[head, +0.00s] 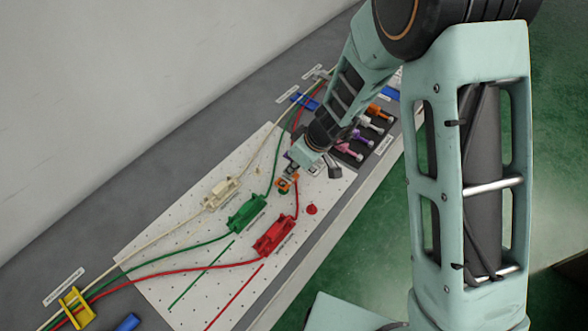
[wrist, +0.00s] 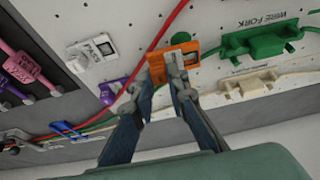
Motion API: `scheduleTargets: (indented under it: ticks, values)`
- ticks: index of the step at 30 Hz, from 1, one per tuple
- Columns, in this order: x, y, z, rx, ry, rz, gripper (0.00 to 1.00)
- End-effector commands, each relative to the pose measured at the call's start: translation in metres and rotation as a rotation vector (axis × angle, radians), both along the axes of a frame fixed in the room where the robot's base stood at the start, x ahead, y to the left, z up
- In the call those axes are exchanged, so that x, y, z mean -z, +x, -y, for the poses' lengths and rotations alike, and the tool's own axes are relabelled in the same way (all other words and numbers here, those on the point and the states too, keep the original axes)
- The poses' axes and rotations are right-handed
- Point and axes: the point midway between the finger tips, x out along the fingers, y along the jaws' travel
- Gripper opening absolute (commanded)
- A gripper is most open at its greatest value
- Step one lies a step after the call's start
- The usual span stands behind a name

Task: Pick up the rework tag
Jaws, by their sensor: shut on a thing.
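An orange tag (wrist: 172,55) sits between the fingertips of my gripper (wrist: 166,82) in the wrist view. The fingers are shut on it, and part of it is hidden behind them. I cannot read any wording on it, so the name rework tag is not confirmed by print. In the head view my gripper (head: 288,176) is over the far right part of the white perforated board (head: 160,235), with the orange tag (head: 283,186) at its tip. I cannot tell whether the tag touches the board.
A white PASS tag (wrist: 92,52) and a purple tag (wrist: 112,91) lie close by. A red wire (wrist: 125,80) runs right beside my fingers. Green (head: 246,214), red (head: 274,236) and cream (head: 220,193) wire fixtures stand on the board.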

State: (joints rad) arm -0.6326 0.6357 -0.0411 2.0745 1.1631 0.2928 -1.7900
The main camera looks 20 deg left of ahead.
Motion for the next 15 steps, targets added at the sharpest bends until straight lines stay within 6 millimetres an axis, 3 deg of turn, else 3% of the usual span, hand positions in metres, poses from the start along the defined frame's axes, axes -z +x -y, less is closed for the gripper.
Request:
scheduleTargets:
  ticks: [10,15]
  values:
    - [-0.058,-0.049,-0.002,-0.006,0.002,0.002,0.02]
    - [-0.071,-0.087,-0.003,-0.007,0.001,0.0,0.02]
